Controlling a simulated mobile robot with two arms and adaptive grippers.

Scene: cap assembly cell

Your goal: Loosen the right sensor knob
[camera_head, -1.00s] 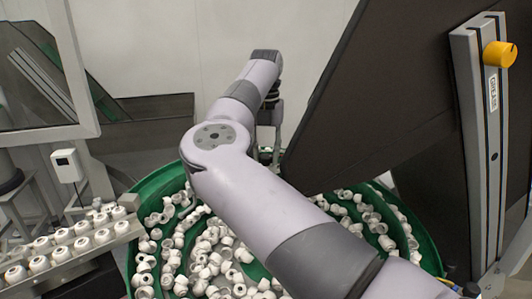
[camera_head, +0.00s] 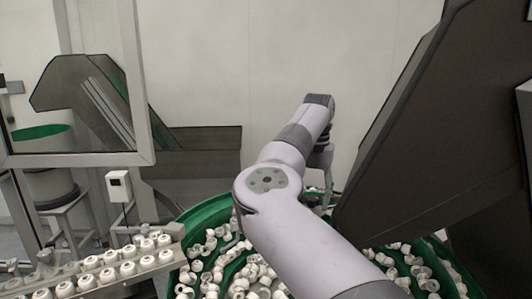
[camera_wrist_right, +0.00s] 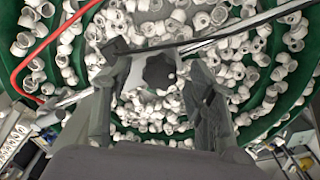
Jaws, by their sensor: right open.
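A dark lobed knob (camera_wrist_right: 158,72) sits on a grey bracket (camera_wrist_right: 132,76) in the right wrist view. It is the only sensor knob I can make out; the head view does not show it. My right gripper (camera_wrist_right: 153,65) is open, with one finger on each side of the knob. The fingers look apart from it, with gaps on both sides. In the head view my right gripper (camera_head: 325,163) points down over the green bowl, partly hidden behind my own arm. My left gripper is in neither view.
The green bowl (camera_head: 201,212) holds many white caps below. A thin rod, a black cable and a red cable (camera_wrist_right: 42,48) run near the bracket. A large dark panel (camera_head: 440,130) stands right of my arm. A rail of white caps (camera_head: 128,268) is at lower left.

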